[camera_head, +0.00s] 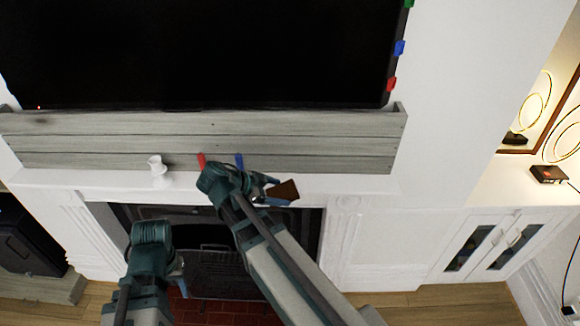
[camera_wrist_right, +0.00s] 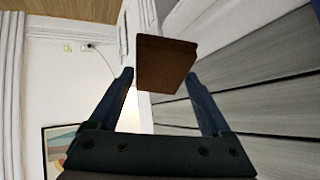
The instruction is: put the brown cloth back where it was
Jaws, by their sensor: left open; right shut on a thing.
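The brown cloth (camera_head: 285,192) looks like a small, stiff, folded block. My right gripper (camera_head: 272,190) is shut on it and holds it in front of the white mantel shelf (camera_head: 350,185), at the right of my forearm. In the right wrist view the cloth (camera_wrist_right: 165,65) sits between the two fingertips, with the grey planks to its right. I cannot tell whether it touches the shelf. My left gripper (camera_head: 178,276) is open and empty, lower down in front of the fireplace; its fingers are only partly seen.
A small white cup (camera_head: 157,165) stands on the shelf at the left. A red piece (camera_head: 201,160) and a blue piece (camera_head: 239,160) show just behind my right arm. Grey planks (camera_head: 330,142) back the shelf under a large black screen (camera_head: 200,50). The shelf's right end looks clear.

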